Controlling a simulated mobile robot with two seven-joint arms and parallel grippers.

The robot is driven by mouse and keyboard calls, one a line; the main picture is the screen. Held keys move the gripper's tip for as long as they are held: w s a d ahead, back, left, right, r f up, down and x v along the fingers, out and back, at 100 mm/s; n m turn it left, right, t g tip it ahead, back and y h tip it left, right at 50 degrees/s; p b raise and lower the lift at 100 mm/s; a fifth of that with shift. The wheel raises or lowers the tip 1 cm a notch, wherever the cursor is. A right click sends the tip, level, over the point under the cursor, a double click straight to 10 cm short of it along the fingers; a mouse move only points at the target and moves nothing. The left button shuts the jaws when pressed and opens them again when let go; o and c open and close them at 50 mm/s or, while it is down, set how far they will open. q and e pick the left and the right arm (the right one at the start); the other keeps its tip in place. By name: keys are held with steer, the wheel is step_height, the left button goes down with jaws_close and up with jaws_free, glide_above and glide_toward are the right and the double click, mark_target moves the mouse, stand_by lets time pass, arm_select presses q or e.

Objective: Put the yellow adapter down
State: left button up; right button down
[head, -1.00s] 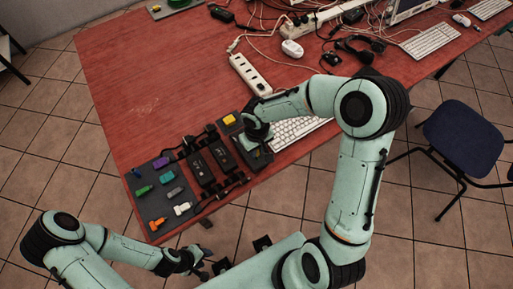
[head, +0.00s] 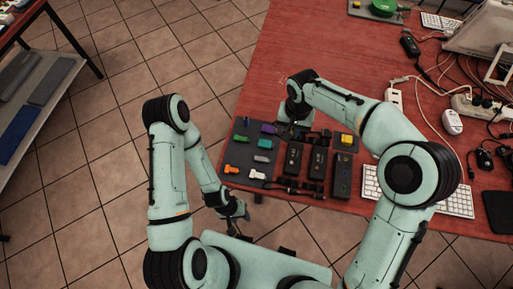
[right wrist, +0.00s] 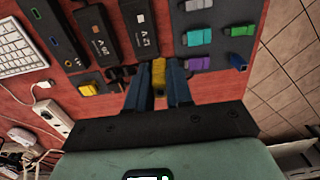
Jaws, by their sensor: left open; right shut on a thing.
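My right gripper (right wrist: 158,68) is shut on a yellow adapter (right wrist: 158,76), which sits between its two dark fingers in the right wrist view. In the head view my right gripper (head: 287,130) is at the far edge of the dark mat (head: 241,151), and the held adapter cannot be made out there. In the wrist view the held adapter shows in front of red tabletop beside the mat; its height is unclear. My left gripper (head: 239,212) is open and empty near the table's front edge.
The mat carries several connectors: purple (head: 268,128), green (head: 240,138), teal (head: 262,158), orange (head: 231,169) and white (head: 257,175). Black boxes (head: 293,161) stand right of them. A keyboard (head: 440,195) lies further right. Bare red tabletop (head: 275,75) lies beyond the mat.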

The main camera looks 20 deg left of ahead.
steer(key=s+a+r, duration=0.3)
steer(key=a, duration=0.5)
steer(key=s+a+r, duration=0.2)
steer(key=a+r, duration=0.1)
steer(key=a, duration=0.5)
step_height(320, 180, down, 20)
steer(key=shift+s+a+r, duration=0.1)
steer(key=shift+r, duration=0.15)
steer(key=shift+f, duration=0.2)
steer(key=c, duration=1.1)
jaws_free()
steer(key=shift+o, duration=0.4)
